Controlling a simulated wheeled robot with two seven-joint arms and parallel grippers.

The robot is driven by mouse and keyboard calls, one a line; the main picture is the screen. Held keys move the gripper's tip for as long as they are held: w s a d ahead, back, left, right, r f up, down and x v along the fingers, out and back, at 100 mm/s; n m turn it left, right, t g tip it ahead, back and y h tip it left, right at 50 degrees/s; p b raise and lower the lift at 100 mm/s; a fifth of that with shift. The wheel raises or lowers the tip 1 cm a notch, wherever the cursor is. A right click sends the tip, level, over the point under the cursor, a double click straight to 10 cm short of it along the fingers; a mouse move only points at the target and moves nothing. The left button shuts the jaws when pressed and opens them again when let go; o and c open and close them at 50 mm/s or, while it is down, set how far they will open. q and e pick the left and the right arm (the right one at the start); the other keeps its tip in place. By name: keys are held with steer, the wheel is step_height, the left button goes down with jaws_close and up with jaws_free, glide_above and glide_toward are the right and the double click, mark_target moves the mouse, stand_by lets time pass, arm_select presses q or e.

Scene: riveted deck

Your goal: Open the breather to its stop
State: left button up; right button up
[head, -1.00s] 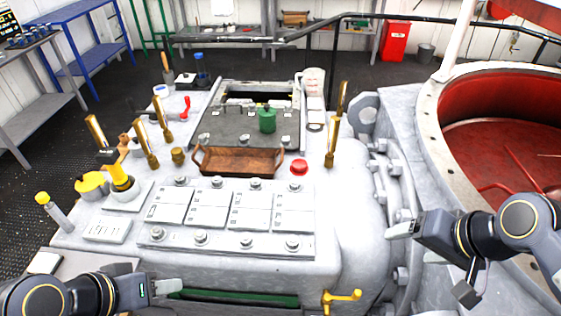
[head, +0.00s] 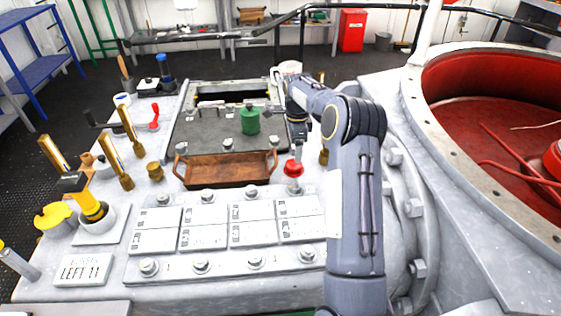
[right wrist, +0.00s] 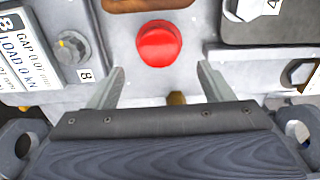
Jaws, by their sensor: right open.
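A red round cap (head: 293,169) stands on a short stem on the white deck, right of the brown tray; it appears to be the breather. In the right wrist view the red cap (right wrist: 158,44) lies ahead of the jaws, centred between their lines and free of both fingers. My right gripper (head: 297,150) is just above and behind the cap in the head view, its fingers small and partly hidden by my arm. In the right wrist view the right gripper (right wrist: 158,86) is open and empty. My left gripper is out of view.
The brown tray (head: 228,171) is close on the cap's left. A green cylinder (head: 249,121) stands on the dark hatch behind it. White bolted plates (head: 204,236) lie in front. Brass posts (head: 130,133) stand at left, and the red-lined round opening (head: 480,120) is at right.

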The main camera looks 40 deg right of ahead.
mark_target(294, 166)
step_height(294, 166, down, 7)
steer(key=shift+s+r, duration=0.1)
stand_by(0.3)
steer(key=c, duration=1)
steer(key=shift+o, duration=0.2)
